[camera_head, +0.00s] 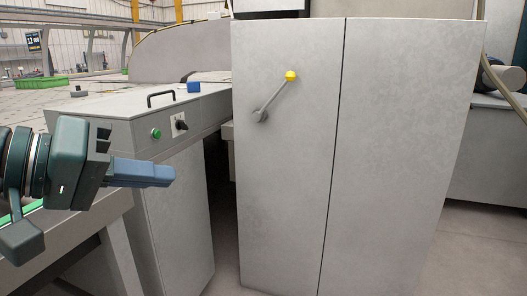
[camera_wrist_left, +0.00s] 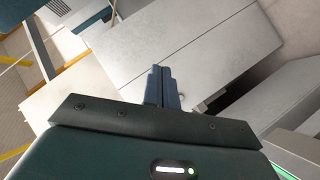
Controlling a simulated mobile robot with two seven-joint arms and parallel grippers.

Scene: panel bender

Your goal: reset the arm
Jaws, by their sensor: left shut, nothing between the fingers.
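My left arm comes in from the left edge of the head view, and its dark green wrist ends in blue fingers. The left gripper (camera_head: 172,176) points to the right and is shut with nothing between the fingers. It is in front of the grey control cabinet and apart from it. In the left wrist view the shut fingers (camera_wrist_left: 160,70) show above the dark gripper body, with grey panels behind them. My right gripper is in neither view.
A tall grey cabinet (camera_head: 400,130) carries a lever with a yellow knob (camera_head: 291,76). The lower control cabinet (camera_head: 177,220) at left has a black handle (camera_head: 161,95), a green button (camera_head: 156,134) and a black switch (camera_head: 180,125). A green crate (camera_head: 42,83) lies far left.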

